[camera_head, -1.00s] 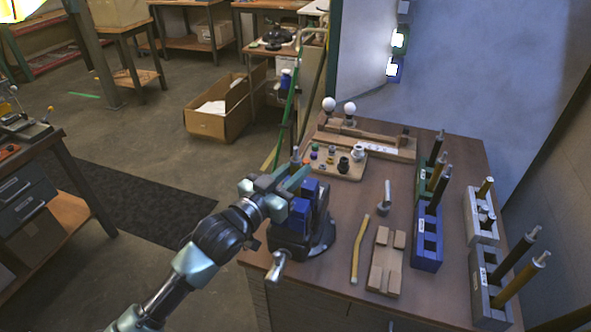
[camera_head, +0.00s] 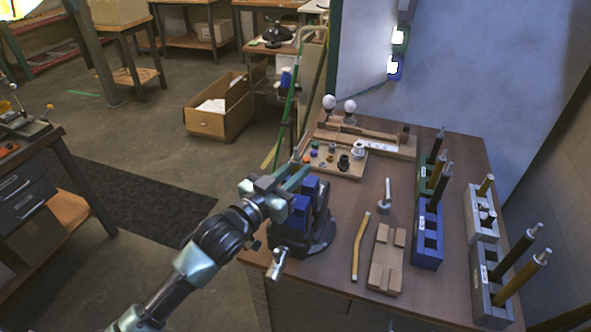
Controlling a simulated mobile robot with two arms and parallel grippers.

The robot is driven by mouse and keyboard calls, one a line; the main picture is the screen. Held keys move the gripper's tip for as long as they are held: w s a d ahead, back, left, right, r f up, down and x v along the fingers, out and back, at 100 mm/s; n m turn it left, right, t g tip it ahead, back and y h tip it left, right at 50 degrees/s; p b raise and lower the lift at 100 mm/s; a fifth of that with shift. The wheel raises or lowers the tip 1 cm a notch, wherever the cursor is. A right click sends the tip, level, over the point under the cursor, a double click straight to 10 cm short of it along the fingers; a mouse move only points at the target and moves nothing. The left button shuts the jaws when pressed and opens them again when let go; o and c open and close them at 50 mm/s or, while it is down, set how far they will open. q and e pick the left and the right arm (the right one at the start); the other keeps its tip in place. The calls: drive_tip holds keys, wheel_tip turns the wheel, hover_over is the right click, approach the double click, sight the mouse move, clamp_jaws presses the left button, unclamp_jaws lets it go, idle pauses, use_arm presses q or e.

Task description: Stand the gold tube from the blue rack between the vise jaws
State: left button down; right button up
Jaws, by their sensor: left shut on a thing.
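The blue-jawed vise (camera_head: 302,213) stands on a dark base at the bench's left edge. My left gripper (camera_head: 287,184) is at the top of the jaws, shut on a slim upright piece. Only a small pale tip of this piece shows above the fingers; it looks like the gold tube. Its lower part is hidden by the gripper and jaws, so I cannot tell whether it touches the vise. My right gripper is not in view.
A green rack (camera_head: 423,183) and grey racks (camera_head: 486,285) with tubes stand nearby. A tray of small parts (camera_head: 337,162) is behind.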

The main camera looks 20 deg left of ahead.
use_arm(q)
drive_tip(key=c, duration=1.2)
unclamp_jaws()
drive_tip(key=shift+o, duration=0.2)
drive_tip(key=shift+s+f, duration=0.1)
drive_tip(key=shift+s, duration=0.15)
drive_tip(key=b+v, duration=0.2)
drive_tip(key=v, duration=0.5)
drive_tip(key=shift+s, duration=0.2)
drive_tip(key=shift+a, duration=0.1)
